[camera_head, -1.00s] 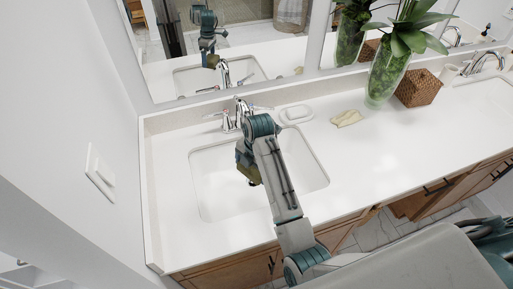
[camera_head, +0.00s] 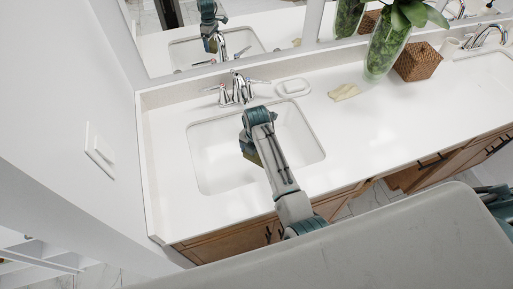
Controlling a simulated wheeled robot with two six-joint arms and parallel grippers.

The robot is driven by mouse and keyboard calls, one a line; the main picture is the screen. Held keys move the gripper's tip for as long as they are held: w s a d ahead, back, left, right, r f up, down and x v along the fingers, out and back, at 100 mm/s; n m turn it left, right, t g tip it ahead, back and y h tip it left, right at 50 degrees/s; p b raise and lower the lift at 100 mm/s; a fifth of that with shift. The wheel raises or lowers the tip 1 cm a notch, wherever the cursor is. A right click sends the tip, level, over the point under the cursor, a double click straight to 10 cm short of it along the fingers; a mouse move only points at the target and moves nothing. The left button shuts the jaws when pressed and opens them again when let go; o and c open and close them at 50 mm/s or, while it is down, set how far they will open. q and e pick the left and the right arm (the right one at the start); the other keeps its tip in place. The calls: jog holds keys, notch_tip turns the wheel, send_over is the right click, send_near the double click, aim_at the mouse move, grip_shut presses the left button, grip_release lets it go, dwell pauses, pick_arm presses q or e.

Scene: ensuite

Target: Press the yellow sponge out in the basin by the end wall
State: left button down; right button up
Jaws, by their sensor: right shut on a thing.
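The basin by the end wall (camera_head: 212,172) is a white rectangular sink set into the counter at the left. My right gripper (camera_head: 250,153) is over the basin, pointing down, with my arm link hiding much of it. It is shut on the yellow sponge (camera_head: 254,159), of which only a small dull olive-yellow part shows below the jaws. I cannot tell whether the sponge touches the basin floor. My left gripper is not in view.
A chrome faucet (camera_head: 237,88) stands behind the basin, with a white soap dish (camera_head: 293,88) to its right. The front counter is clear.

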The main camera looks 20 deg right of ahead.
send_over(257, 176)
notch_tip(257, 176, down, 5)
jog(key=f, duration=0.1)
jog(key=f+b, duration=0.1)
jog(key=f, duration=0.1)
jog(key=f+b, duration=0.1)
jog(key=shift+w+f, duration=0.2)
jog(key=shift+w, duration=0.05)
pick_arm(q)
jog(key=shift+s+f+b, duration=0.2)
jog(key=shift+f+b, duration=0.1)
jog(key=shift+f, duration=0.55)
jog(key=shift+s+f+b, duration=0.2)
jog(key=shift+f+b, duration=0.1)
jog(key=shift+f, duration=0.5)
pick_arm(e)
jog(key=shift+f, duration=0.85)
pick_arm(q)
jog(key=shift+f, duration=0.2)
pick_arm(e)
jog(key=shift+f, duration=0.6)
jog(key=shift+s+f, duration=0.15)
jog(key=shift+s, duration=0.05)
